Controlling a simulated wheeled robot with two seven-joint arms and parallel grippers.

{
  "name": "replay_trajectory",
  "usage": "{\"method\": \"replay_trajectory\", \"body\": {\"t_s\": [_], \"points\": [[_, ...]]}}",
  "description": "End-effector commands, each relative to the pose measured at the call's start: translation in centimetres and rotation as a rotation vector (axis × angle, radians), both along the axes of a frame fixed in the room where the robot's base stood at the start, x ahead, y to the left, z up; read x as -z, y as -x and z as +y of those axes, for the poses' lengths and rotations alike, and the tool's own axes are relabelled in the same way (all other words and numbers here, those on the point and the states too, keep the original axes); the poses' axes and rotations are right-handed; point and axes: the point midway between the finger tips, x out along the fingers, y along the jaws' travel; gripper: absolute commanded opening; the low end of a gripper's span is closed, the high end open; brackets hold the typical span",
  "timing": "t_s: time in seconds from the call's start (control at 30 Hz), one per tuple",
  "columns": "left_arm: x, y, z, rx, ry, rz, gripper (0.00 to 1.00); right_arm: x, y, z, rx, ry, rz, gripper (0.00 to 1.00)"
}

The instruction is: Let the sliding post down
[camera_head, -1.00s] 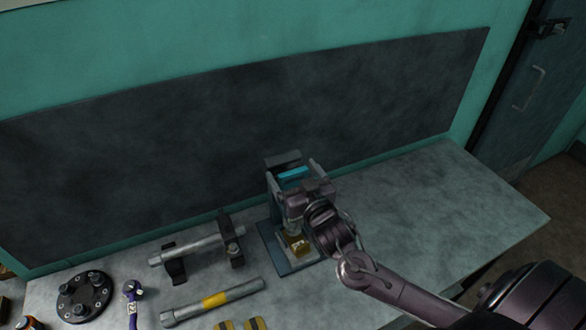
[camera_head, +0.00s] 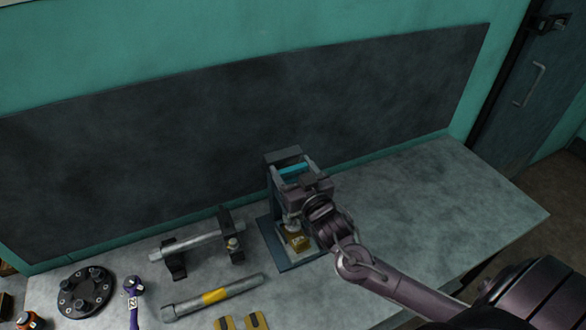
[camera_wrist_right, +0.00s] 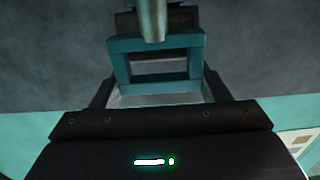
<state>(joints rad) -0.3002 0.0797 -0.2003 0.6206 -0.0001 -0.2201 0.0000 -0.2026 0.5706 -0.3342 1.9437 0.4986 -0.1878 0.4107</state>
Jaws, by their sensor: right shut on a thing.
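A small press-like stand (camera_head: 283,157) with upright side rails stands on the bench, on a flat grey base plate (camera_head: 284,264). A light-blue crosspiece (camera_head: 294,169) shows near its top. My right gripper (camera_head: 296,208) reaches in from the right, inside the stand's front, and is shut on the sliding post (camera_head: 291,222). The post's lower end shows just below it, above a yellow-brown block (camera_head: 298,240). I cannot tell whether post and block touch. The right wrist view shows a pale metal post (camera_wrist_right: 152,20) before a teal frame (camera_wrist_right: 118,60). My left gripper is out of view.
Left of the stand are a metal bar (camera_head: 190,245) on dark supports, a tube with a yellow band (camera_head: 213,297), a black flange (camera_head: 84,292) and a purple tool (camera_head: 132,300). Yellow pads (camera_head: 256,320) lie in front. The bench's right part (camera_head: 430,200) is clear.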

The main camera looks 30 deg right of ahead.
Motion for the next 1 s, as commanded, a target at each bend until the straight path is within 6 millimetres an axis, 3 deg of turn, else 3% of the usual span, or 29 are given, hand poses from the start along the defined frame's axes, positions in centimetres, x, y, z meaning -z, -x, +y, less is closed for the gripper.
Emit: {"method": "replay_trajectory", "body": {"t_s": [0.03,0.13,0.43,0.47,0.6,0.87,1.0], "points": [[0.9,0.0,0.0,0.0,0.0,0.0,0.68,1.3,0.0,0.0,0.0,0.0,0.003,0.28],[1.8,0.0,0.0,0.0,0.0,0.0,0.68,2.9,0.0,0.0,0.002,0.0,0.004,0.28],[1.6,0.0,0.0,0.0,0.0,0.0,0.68,3.0,0.1,0.0,0.0,0.002,0.008,0.28],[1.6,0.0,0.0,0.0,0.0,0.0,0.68,3.1,0.1,0.0,0.0,0.002,0.008,0.73],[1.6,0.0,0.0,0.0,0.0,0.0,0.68,3.0,0.0,0.0,0.0,0.001,0.007,0.91],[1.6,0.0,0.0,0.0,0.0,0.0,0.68,2.9,0.1,0.0,0.0,0.0,0.004,0.91],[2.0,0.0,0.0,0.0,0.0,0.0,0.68,3.1,1.0,0.1,0.0,-0.001,0.005,0.91]]}}
